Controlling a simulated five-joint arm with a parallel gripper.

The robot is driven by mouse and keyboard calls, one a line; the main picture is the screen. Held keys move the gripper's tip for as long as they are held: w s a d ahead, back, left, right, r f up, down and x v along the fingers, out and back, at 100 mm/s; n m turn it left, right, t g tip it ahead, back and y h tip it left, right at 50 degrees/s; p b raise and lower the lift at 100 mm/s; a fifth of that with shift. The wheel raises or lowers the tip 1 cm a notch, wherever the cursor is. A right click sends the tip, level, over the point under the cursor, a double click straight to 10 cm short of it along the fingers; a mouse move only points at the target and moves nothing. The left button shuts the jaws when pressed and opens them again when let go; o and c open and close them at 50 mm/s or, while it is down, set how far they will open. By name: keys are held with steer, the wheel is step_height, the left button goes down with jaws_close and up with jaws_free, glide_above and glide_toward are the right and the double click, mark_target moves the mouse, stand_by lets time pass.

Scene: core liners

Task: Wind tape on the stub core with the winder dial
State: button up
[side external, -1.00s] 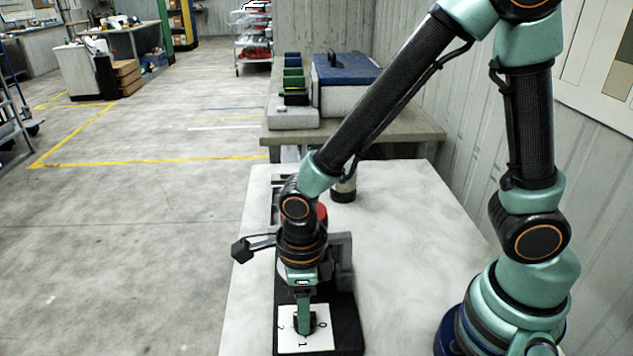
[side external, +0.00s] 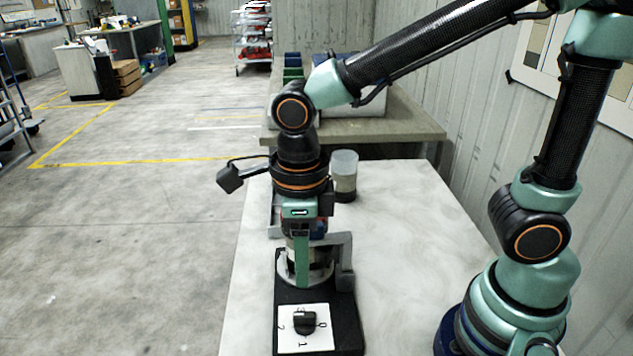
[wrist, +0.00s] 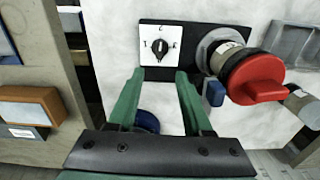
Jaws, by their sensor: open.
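The winder dial is a black knob (side external: 305,322) on a white marked plate (side external: 290,343), at the front of a black base. In the wrist view the knob (wrist: 160,47) sits beyond my fingertips. My gripper (side external: 302,286) is above the base, higher and farther back than the dial. In the wrist view its two green fingers (wrist: 160,78) stand apart with nothing between them. A pale ring holder (side external: 325,277) is behind the fingers. A beige core, perhaps the stub core (wrist: 224,56), shows partly there, largely hidden by a red-handled part (wrist: 262,88).
A beige cylinder with a clear top (side external: 344,170) stands behind the winder. A small blue block (wrist: 214,93) is beside the red-handled part. A grey tray (wrist: 293,45) lies at the right of the wrist view. The pale table (side external: 410,250) is clear to the right.

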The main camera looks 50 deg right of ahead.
mark_target(304, 314)
step_height(304, 314, down, 12)
steer(key=m, duration=3.6)
steer(key=shift+f, duration=0.1)
jaws_close()
